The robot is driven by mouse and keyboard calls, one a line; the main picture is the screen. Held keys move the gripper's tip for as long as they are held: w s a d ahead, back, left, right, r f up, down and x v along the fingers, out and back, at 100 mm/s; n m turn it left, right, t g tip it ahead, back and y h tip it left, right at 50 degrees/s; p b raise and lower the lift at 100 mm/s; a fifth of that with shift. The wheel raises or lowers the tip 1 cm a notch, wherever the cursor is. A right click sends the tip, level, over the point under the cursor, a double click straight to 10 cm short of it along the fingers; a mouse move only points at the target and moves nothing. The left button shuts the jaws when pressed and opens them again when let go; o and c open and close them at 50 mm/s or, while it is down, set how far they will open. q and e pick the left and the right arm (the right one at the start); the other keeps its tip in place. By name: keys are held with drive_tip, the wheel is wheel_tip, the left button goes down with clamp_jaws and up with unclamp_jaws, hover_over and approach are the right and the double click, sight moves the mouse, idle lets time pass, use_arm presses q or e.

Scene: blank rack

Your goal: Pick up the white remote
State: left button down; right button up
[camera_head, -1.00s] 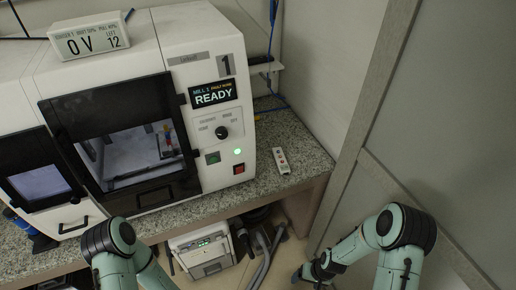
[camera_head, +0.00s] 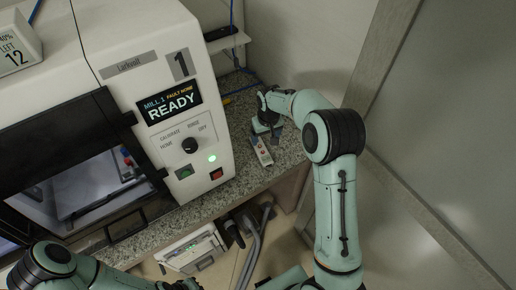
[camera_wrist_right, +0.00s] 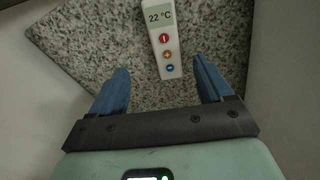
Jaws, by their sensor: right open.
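The white remote (camera_head: 262,151) lies on the speckled granite counter, just right of the milling machine. In the right wrist view the remote (camera_wrist_right: 164,40) shows a "22 °C" display and red, orange and blue buttons. My right gripper (camera_head: 267,131) is over the far end of the remote in the head view. In the wrist view its blue fingers (camera_wrist_right: 162,88) are spread wide and empty, with the remote's button end just ahead, between their lines. My left arm shows at the lower left of the head view; its gripper (camera_head: 188,286) is mostly cut off at the bottom edge.
The white milling machine (camera_head: 150,50) with a "READY" display stands close left of the remote. A grey panel wall (camera_head: 440,110) rises to the right. Blue cables (camera_head: 236,70) run behind on the counter. The granite counter (camera_wrist_right: 100,40) around the remote is clear.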

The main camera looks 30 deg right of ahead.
sight(261, 149)
drive_tip(key=f, duration=0.3)
drive_tip(key=shift+w+f, duration=0.4)
drive_tip(key=f, duration=0.3)
drive_tip(key=w+f+p, duration=0.1)
drive_tip(key=shift+w+a+f, duration=0.1)
drive_tip(key=shift+a+f, duration=0.15)
drive_tip(key=shift+a, duration=0.05)
drive_tip(key=shift+w+f, duration=0.1)
drive_tip(key=shift+f, duration=0.35)
use_arm(q)
drive_tip(key=shift+w+r, duration=0.65)
drive_tip(key=shift+w, duration=0.2)
use_arm(e)
drive_tip(key=shift+c, duration=0.3)
drive_tip(key=shift+r, duration=0.1)
drive_tip(key=c, duration=1.2)
